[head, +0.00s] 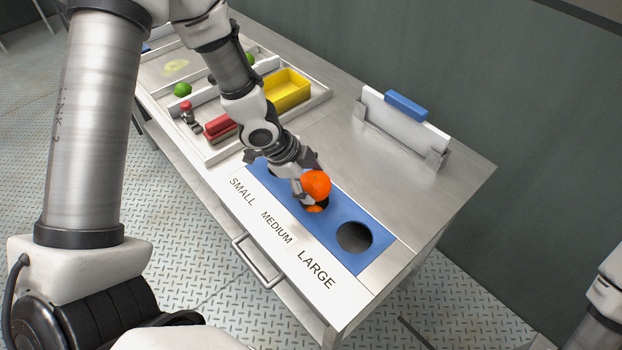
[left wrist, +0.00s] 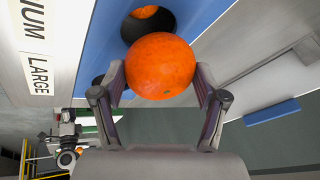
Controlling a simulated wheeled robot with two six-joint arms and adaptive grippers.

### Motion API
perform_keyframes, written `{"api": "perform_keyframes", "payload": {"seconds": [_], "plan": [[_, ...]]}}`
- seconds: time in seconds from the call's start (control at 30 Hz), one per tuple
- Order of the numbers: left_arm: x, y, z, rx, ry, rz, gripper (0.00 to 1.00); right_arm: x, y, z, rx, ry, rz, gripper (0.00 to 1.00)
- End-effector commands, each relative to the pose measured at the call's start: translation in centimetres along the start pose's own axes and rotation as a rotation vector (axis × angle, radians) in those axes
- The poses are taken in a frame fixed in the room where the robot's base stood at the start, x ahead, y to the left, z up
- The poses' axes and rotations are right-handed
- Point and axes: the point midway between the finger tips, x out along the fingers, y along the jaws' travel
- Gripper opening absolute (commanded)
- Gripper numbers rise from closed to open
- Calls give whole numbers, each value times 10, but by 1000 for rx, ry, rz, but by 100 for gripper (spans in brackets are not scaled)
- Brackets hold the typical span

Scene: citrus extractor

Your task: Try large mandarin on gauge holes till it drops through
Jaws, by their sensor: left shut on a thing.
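My left gripper (head: 308,187) is shut on a large orange mandarin (head: 316,184), which also shows between the two fingers in the left wrist view (left wrist: 162,66). The mandarin is above the blue gauge plate (head: 374,262), by the medium hole. In the left wrist view, the medium hole (left wrist: 128,30) is just beyond the mandarin, and something orange (left wrist: 145,12) shows inside it. The large hole (head: 354,237) is empty and dark. The small hole (head: 270,172) is mostly hidden by my left gripper. My right gripper is not in view.
A white label strip (head: 258,235) reads SMALL, MEDIUM, LARGE. A divided tray (head: 215,150) holds green fruit (head: 182,89), a yellow bin (head: 287,90) and a red tool (head: 219,126). A white board with a blue top (head: 405,105) stands at the back. The bench's right end (head: 455,190) is clear.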

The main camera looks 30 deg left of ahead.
Motion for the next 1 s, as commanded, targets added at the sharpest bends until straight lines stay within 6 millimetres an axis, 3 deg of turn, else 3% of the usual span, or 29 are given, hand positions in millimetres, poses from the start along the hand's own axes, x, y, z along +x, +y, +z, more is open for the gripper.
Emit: {"api": "perform_keyframes", "payload": {"seconds": [0.9,0.93,1.0], "plan": [[18,5,8,0,0,-1,25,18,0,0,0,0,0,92],[18,5,8,0,0,-1,76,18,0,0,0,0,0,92],[18,5,8,0,0,0,100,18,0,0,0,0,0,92]]}}
